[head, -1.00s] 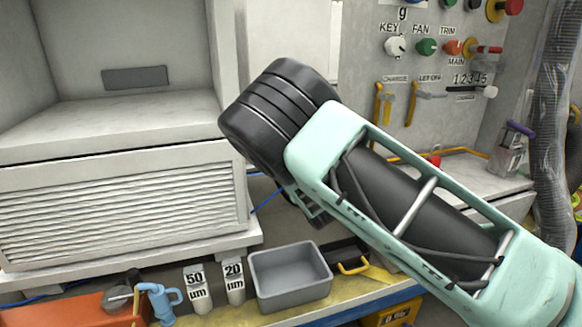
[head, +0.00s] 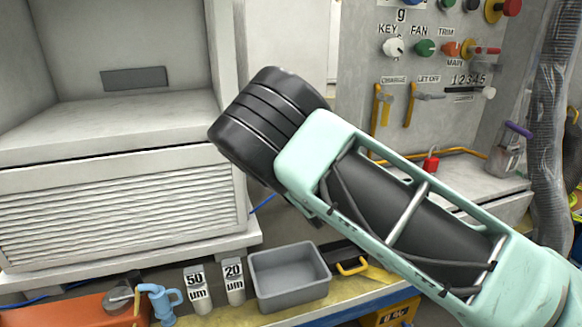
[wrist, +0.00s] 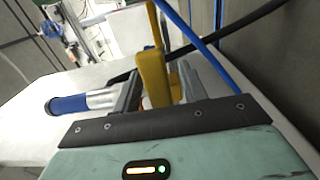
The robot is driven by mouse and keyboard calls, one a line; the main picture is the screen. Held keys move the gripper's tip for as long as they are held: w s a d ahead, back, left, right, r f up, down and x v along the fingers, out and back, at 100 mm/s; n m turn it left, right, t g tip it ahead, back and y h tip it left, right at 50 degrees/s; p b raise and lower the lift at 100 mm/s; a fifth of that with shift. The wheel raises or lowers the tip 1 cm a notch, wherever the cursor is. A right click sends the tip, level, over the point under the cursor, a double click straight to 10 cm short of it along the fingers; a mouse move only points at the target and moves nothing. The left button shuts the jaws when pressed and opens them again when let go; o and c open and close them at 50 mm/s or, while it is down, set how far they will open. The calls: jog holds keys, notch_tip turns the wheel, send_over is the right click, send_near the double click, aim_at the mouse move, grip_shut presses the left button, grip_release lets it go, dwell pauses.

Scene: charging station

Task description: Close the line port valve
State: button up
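In the wrist view a yellow lever handle (wrist: 152,76) stands upright between the two fingers of my gripper (wrist: 162,88). The fingers are apart, with a gap visible on the handle's right side; the left finger is close to it, and I cannot tell whether they touch. No label shows that this lever is the line port valve. Beside it are a silver cylinder with a blue end (wrist: 70,104) and a blue hose (wrist: 198,42). In the head view my own arm hides the gripper's fingertips and this lever.
The panel has yellow levers labelled CHARGE (head: 383,106) and LET OFF (head: 411,105), plus knobs. A grey bin (head: 290,277) and a blue jug-like item (head: 160,302) stand on the lower shelf. A large white cabinet (head: 110,150) is left. A wrapped hose (head: 550,130) hangs right.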

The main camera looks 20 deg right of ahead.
jog(key=s+p, duration=0.1)
jog(key=s, duration=1.6)
jog(key=shift+s, duration=0.2)
